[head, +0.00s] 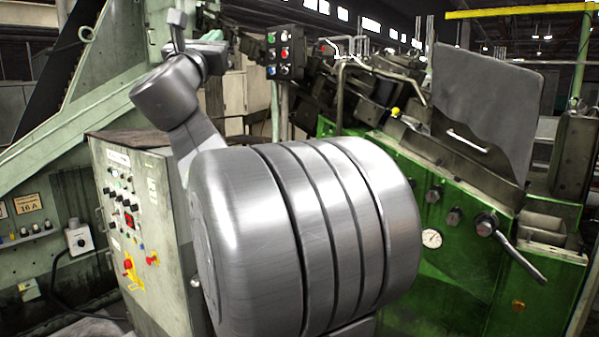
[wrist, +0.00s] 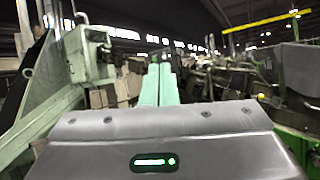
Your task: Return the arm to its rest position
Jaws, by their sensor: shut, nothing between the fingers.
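In the wrist view my gripper (wrist: 160,72) shows as two pale green fingers side by side, shut, with nothing between them. They point away from the camera, above the grey gripper housing with its lit green strip. In the head view my arm is folded up in front of the camera. Its large grey joint fills the middle, and its far end rises at the upper left, near the control cabinet. The fingers seem clear of the machines in the wrist view.
A grey control cabinet (head: 130,215) with knobs stands left, behind my arm. A button box (head: 285,52) is on a post behind it. The green bolt former (head: 450,240), with a lever (head: 515,250) and raised dark cover (head: 485,105), stands right. A sloping green frame (head: 80,105) rises at left.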

